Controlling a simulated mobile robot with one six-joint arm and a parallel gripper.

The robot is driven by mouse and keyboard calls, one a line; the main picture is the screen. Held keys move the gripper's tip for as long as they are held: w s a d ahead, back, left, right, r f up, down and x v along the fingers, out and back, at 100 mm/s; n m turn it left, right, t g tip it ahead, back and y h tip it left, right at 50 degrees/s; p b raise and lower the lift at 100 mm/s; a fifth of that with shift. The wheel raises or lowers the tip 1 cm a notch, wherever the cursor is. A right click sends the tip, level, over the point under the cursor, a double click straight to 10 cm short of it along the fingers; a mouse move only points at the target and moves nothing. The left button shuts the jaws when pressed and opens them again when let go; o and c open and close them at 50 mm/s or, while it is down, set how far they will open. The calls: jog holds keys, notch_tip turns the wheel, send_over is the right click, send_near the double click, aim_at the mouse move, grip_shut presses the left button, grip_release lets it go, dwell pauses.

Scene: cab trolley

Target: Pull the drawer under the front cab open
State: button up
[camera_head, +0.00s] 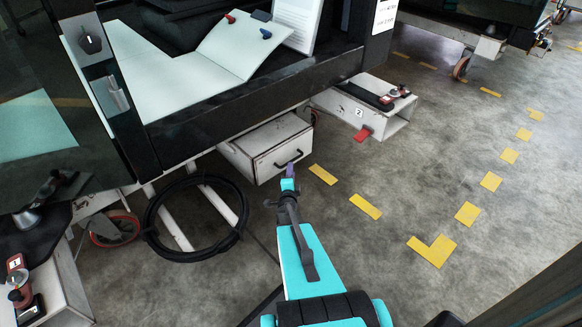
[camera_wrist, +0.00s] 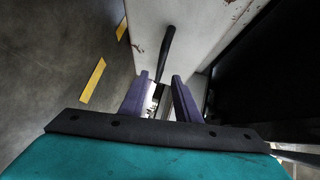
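The drawer (camera_head: 268,150) is a worn white box front under the dark front cab (camera_head: 230,112). It has a black bar handle (camera_head: 288,159). I cannot tell whether the drawer stands out from its housing. My gripper (camera_head: 290,168) is right at the handle in the head view, partly covering it. In the wrist view two purple fingers of my gripper (camera_wrist: 159,76) stand apart with a gap. The black handle (camera_wrist: 168,45) runs from ahead of the fingertips to the gap between them. Contact with the fingers does not show.
A black cable coil (camera_head: 195,218) lies against the frame left of the drawer. An orange caster (camera_head: 114,228) is at left. The floor with yellow marks (camera_head: 365,206) is open at right.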

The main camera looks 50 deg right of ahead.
jog(key=shift+b+x, duration=0.55)
jog(key=shift+x, duration=2.3)
